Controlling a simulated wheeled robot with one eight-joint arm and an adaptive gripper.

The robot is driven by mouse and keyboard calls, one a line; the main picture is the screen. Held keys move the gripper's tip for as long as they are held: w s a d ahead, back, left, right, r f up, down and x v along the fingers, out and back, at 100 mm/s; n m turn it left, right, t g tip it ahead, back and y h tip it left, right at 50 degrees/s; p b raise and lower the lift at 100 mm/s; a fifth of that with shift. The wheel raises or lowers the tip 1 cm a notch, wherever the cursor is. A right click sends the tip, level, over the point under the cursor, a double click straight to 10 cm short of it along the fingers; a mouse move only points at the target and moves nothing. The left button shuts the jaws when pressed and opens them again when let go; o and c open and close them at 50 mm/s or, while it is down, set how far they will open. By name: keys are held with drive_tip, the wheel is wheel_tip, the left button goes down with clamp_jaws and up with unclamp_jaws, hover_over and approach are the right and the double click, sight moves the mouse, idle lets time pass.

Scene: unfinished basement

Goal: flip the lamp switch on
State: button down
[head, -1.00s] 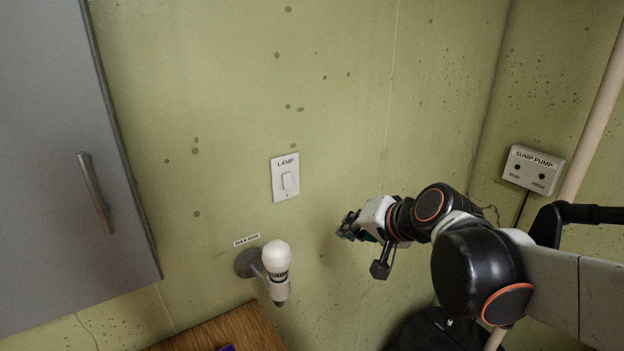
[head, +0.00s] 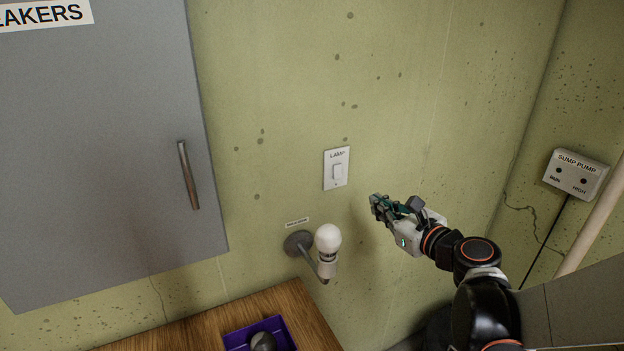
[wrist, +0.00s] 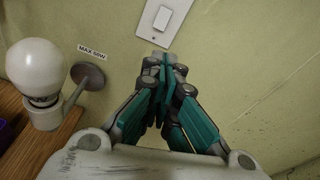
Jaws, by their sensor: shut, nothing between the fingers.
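The lamp switch (head: 338,172) is a white rocker on a white wall plate marked LAMP (head: 336,155). In the wrist view the switch (wrist: 163,18) is at the top, just beyond my fingertips. The white bulb lamp (head: 328,240) stands on a round grey wall mount below and left of the switch, and looks unlit. It also shows at the left of the wrist view (wrist: 36,75). My gripper (head: 376,205) is shut and empty, with teal fingers, to the right of and below the switch in the head view. Whether the fingertips touch the plate's lower edge I cannot tell.
A grey cabinet (head: 110,140) with a metal handle hangs at the left. A wooden surface (head: 205,325) below holds a purple tray (head: 288,327) with a dark object. A sump pump box (head: 575,174) is on the right wall. The wall around the switch is clear.

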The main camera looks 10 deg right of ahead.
sight(336, 181)
drive_tip(key=shift+s+a+m, duration=0.45)
drive_tip(key=shift+m, duration=0.65)
drive_tip(key=x, duration=0.4)
drive_tip(key=b+x, duration=0.1)
drive_tip(key=x, duration=0.4)
drive_tip(key=b+x, duration=0.1)
drive_tip(key=x, duration=0.4)
drive_tip(key=shift+r, duration=0.25)
drive_tip(key=shift+a+b, duration=0.1)
drive_tip(key=shift+b, duration=0.2)
drive_tip(key=shift+w+a+f, duration=0.1)
drive_tip(key=shift+w, duration=0.25)
